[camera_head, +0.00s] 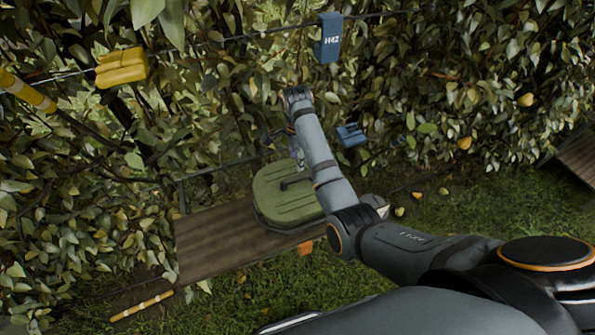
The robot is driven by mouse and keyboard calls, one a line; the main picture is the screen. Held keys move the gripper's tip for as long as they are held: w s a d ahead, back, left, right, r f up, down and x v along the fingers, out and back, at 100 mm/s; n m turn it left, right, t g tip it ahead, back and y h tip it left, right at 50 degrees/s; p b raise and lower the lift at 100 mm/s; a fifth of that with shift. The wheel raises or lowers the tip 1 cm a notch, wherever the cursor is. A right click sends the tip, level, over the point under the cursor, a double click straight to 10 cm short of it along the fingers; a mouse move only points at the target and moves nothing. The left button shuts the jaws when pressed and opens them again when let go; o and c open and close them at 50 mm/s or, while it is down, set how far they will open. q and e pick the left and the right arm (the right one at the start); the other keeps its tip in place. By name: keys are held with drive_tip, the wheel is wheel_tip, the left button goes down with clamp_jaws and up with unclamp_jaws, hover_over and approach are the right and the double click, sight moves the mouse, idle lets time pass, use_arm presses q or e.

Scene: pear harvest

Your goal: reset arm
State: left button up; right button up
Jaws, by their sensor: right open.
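My right arm reaches in from the lower right across the picture toward the hedge. Its gripper (271,136) is small and dark at the far end, open, in front of the leaves and above the green lidded container (272,207). I see nothing between its fingers, though the leaves behind make them hard to make out. My left arm and gripper are not in view.
The green container stands on a wooden plank surface (205,247). A blue box (328,38) and a yellow block (121,68) hang on a wire. A blue object (351,135) is right of my forearm. Yellowish fruit (464,143) shows at the right. Grass lies below.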

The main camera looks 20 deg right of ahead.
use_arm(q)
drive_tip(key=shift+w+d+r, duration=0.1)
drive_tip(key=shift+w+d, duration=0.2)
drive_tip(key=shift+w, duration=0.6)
